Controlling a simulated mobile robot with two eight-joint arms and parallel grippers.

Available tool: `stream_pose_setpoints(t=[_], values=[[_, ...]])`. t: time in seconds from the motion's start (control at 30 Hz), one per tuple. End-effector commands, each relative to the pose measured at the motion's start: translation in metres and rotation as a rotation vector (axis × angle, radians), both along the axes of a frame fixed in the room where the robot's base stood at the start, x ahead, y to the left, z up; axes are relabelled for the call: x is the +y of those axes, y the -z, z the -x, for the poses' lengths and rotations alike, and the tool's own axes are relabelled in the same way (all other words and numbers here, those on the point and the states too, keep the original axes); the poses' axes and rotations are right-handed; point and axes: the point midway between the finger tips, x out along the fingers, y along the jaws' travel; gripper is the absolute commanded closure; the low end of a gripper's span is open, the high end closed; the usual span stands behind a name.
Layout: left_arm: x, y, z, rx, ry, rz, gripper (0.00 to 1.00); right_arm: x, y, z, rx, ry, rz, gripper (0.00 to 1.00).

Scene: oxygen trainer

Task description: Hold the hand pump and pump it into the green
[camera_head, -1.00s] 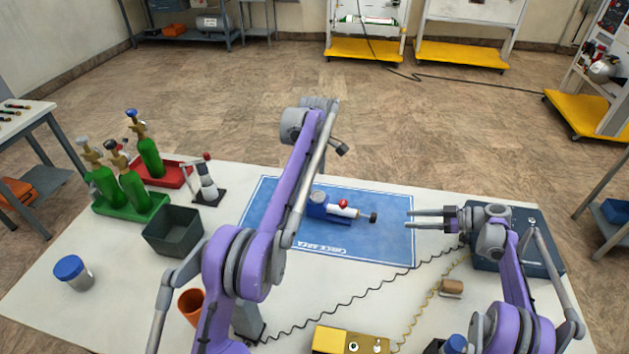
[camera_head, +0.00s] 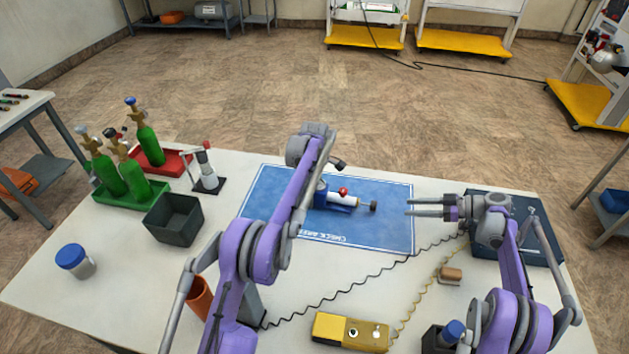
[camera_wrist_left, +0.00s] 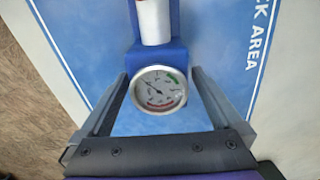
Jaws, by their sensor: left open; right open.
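The hand pump (camera_head: 342,199) lies on the blue mat (camera_head: 390,236). It has a blue body, a white barrel, a red knob and a dark end. In the left wrist view its round gauge (camera_wrist_left: 160,90) faces the camera, with a green zone at upper right and a red zone at the bottom. The needle seems to point to the upper left, outside the green. My left gripper (camera_wrist_left: 158,74) is open, with a finger on each side of the gauge. In the head view my left arm hides its fingers. My right gripper (camera_head: 430,207) is open and empty, right of the pump.
Green gas cylinders (camera_head: 133,179) stand in trays at the left, near a dark bin (camera_head: 173,219). An orange cup (camera_head: 199,298), a yellow box (camera_head: 350,331) and coiled cords lie in front. A dark case (camera_head: 540,240) is at the right.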

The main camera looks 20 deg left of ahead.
Motion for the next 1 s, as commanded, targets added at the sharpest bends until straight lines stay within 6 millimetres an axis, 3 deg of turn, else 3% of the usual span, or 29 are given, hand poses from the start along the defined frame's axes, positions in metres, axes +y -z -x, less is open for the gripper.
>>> stream_pose_setpoints(t=[0.2,0.47,1.0], values=[[-0.0002,0.0127,0.0,0.0,0.0,0.0,0.0,0.0,-0.0001,0.0,0.0,0.0,0.0,0.5],[-0.0001,0.0133,0.0,0.0,0.0,0.0,0.02,0.0,-0.0001,0.0,0.0,0.0,0.0,0.5],[-0.0001,0.0129,0.0001,0.0,0.0,0.0,0.99,0.0,-0.0001,0.0,0.0,0.0,0.0,0.5]])
